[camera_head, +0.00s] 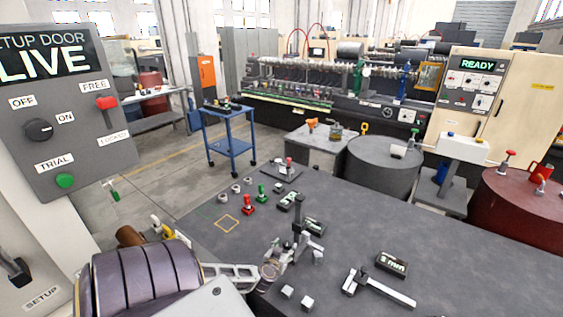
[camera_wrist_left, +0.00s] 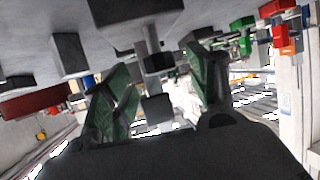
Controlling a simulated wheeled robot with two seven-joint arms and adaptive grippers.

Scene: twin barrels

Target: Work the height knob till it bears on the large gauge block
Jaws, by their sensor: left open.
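A height gauge with a dark upright post (camera_head: 298,214) stands on the dark grey table (camera_head: 345,245). My left gripper (camera_head: 280,251) reaches in from the left, close beside the foot of this post. In the left wrist view my left gripper (camera_wrist_left: 162,88) is open, its two green-padded fingers apart. A small dark block-like part (camera_wrist_left: 158,108), possibly the height knob, shows between the fingers, apart from both as far as I can see. Two pale cubes, one nearer the gripper (camera_head: 287,291) and one nearer the front (camera_head: 307,303), lie on the table. I cannot tell which block is the large gauge block.
A caliper-like tool (camera_head: 385,289) and a black box marked mm (camera_head: 392,264) lie to the right. Red (camera_head: 248,206) and green (camera_head: 261,194) pieces stand farther back. A control panel (camera_head: 62,115) rises at the left. The table's right middle is clear.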

